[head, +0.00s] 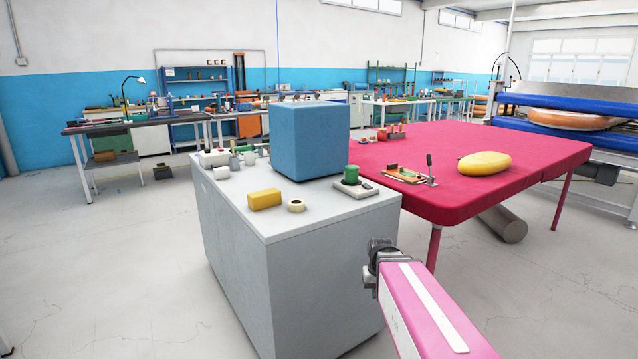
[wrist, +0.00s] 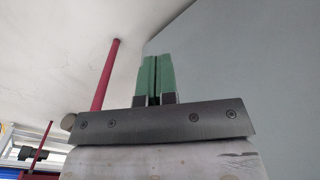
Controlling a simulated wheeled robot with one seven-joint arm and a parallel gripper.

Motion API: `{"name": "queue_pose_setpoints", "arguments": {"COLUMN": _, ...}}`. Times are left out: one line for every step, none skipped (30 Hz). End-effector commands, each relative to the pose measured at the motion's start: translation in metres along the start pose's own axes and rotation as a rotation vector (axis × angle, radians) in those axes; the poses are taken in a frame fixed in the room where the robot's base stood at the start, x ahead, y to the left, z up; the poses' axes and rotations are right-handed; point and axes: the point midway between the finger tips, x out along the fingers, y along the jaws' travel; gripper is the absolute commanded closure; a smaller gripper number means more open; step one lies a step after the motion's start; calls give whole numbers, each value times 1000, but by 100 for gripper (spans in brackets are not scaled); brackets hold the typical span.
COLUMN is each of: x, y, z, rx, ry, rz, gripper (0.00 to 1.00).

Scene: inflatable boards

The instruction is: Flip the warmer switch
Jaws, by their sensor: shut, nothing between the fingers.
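What looks like the warmer (head: 345,190) is a flat, light-grey unit near the right front corner of the grey cabinet's top. A green tin (head: 351,174) stands on its dark round plate. A small dark detail at its right may be the switch, but it is too small to tell its position. My gripper (head: 378,248) is to the right of the cabinet, lower in the picture than the warmer and apart from it. Its green fingers (wrist: 155,79) are shut and empty in the wrist view. The warmer is not in the wrist view.
The grey cabinet (head: 225,265) also bears a blue block (head: 310,140), a yellow block (head: 264,199) and a tape roll (head: 296,205). Its side (wrist: 245,60) is close in the wrist view. A crimson table (head: 530,165) stands at right, with its leg (wrist: 108,75) left of my fingers.

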Motion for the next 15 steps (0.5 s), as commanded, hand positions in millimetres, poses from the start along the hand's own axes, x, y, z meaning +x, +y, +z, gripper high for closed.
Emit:
{"name": "queue_pose_setpoints", "arguments": {"x": 10, "y": 0, "z": 18, "rx": 2, "ry": -8, "rz": 0, "gripper": 100}}
{"name": "queue_pose_setpoints", "arguments": {"x": 15, "y": 0, "z": 25, "rx": 3, "ry": -11, "rz": 1, "gripper": 100}}
{"name": "queue_pose_setpoints", "arguments": {"x": 21, "y": 0, "z": 32, "rx": 5, "ry": -14, "rz": 1, "gripper": 100}}
{"name": "queue_pose_setpoints", "arguments": {"x": 25, "y": 0, "z": 37, "rx": 6, "ry": -16, "rz": 1, "gripper": 100}}
{"name": "queue_pose_setpoints", "arguments": {"x": 28, "y": 0, "z": 42, "rx": 7, "ry": -17, "rz": 1, "gripper": 100}}
{"name": "queue_pose_setpoints", "arguments": {"x": 32, "y": 0, "z": 47, "rx": 8, "ry": -19, "rz": 1, "gripper": 100}}
{"name": "queue_pose_setpoints", "arguments": {"x": 34, "y": 0, "z": 50, "rx": 9, "ry": -21, "rz": 1, "gripper": 100}}
{"name": "queue_pose_setpoints", "arguments": {"x": 36, "y": 0, "z": 52, "rx": 9, "ry": -22, "rz": 1, "gripper": 100}}
{"name": "queue_pose_setpoints", "arguments": {"x": 38, "y": 0, "z": 54, "rx": 10, "ry": -22, "rz": 1, "gripper": 100}}
{"name": "queue_pose_setpoints", "arguments": {"x": 39, "y": 0, "z": 55, "rx": 10, "ry": -22, "rz": 1, "gripper": 100}}
{"name": "queue_pose_setpoints", "arguments": {"x": 39, "y": 0, "z": 55, "rx": 11, "ry": -21, "rz": 2, "gripper": 100}}
{"name": "queue_pose_setpoints", "arguments": {"x": 40, "y": 0, "z": 55, "rx": 11, "ry": -21, "rz": 2, "gripper": 100}}
{"name": "queue_pose_setpoints", "arguments": {"x": 40, "y": 0, "z": 55, "rx": 11, "ry": -21, "rz": 2, "gripper": 100}}
{"name": "queue_pose_setpoints", "arguments": {"x": 40, "y": 0, "z": 55, "rx": 11, "ry": -21, "rz": 1, "gripper": 100}}
{"name": "queue_pose_setpoints", "arguments": {"x": 40, "y": 0, "z": 55, "rx": 11, "ry": -21, "rz": 1, "gripper": 100}}
